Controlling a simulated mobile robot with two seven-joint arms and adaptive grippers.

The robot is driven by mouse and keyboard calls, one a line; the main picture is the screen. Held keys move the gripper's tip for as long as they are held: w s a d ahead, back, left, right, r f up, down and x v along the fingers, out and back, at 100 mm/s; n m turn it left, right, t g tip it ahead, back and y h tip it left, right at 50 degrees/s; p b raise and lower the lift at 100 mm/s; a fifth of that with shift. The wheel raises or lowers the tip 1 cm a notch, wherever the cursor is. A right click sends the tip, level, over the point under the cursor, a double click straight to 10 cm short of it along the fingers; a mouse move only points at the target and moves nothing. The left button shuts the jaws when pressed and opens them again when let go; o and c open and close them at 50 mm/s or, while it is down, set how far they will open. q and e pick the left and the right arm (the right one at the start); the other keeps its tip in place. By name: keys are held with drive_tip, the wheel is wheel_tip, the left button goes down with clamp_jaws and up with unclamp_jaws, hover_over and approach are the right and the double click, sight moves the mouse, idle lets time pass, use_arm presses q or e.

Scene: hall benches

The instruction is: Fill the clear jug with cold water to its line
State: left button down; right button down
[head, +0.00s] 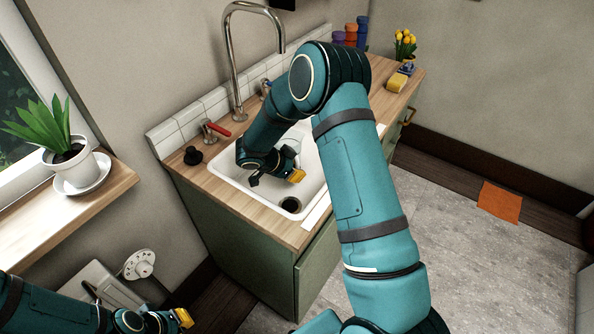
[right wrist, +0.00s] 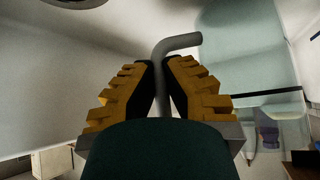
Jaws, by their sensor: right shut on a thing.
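The clear jug (head: 290,148) shows faintly in the sink (head: 231,178), largely hidden behind my right arm. In the right wrist view its see-through wall (right wrist: 250,45) fills the upper right. My right gripper (right wrist: 158,75) is shut on the jug's grey bent handle (right wrist: 180,42); it also shows low in the basin in the head view (head: 282,176). The line and any water cannot be made out. The tall chrome tap (head: 232,65) arches over the sink, with a blue lever (head: 266,88) and a red lever (head: 217,129). My left gripper (head: 182,318) is low at the left, away from the counter; its jaw gap is unclear.
A potted plant (head: 75,163) stands on the wooden sill at the left. A black knob (head: 193,156) is on the counter's near left corner. A yellow sponge (head: 397,82) and flowers (head: 405,45) are at the far end. An orange cloth (head: 499,201) lies on the floor.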

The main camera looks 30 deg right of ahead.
drive_tip(key=shift+f, duration=0.3)
idle(0.5)
drive_tip(key=c, duration=1.1)
unclamp_jaws()
drive_tip(key=shift+o, duration=0.2)
